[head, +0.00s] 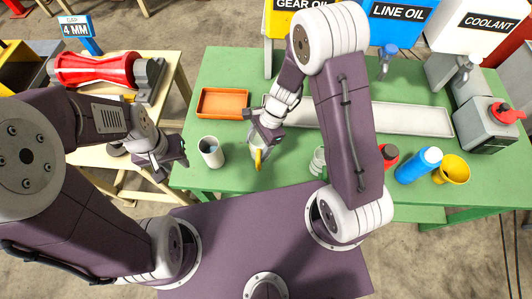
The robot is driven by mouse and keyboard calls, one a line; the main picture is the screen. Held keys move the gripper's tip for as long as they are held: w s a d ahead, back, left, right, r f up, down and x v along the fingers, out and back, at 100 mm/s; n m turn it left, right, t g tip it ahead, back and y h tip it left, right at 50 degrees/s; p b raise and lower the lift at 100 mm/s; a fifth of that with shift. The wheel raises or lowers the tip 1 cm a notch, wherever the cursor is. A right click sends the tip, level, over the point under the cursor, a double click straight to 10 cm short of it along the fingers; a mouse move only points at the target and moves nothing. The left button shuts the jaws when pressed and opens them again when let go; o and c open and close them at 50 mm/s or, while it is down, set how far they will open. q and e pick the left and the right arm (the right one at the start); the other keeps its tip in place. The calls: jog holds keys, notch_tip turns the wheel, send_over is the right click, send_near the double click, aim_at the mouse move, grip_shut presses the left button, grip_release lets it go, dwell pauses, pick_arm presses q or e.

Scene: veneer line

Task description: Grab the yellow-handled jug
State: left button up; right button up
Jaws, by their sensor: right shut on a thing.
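The yellow-handled jug (258,158) is in the middle front of the green table in the head view. It has a pale grey body, and its yellow handle faces my side. My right gripper (264,130) comes down over it from behind and is shut on it, hiding part of its rim and body. I cannot tell whether its base touches the table. My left gripper (178,152) hangs at the left edge of the green table, apart from the jug. Its finger gap is not clear.
A grey cup (211,152) stands left of the jug. An orange tray (222,103) and a long pale tray (410,118) lie behind. A blue bottle (418,165) and yellow funnel (451,169) stand at right. Oil dispensers line the back. A red machine part (92,70) lies on the left bench.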

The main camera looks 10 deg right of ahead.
jog(key=w+a+r, duration=0.4)
jog(key=w+a, duration=0.1)
jog(key=a, duration=0.1)
jog(key=shift+r, duration=0.4)
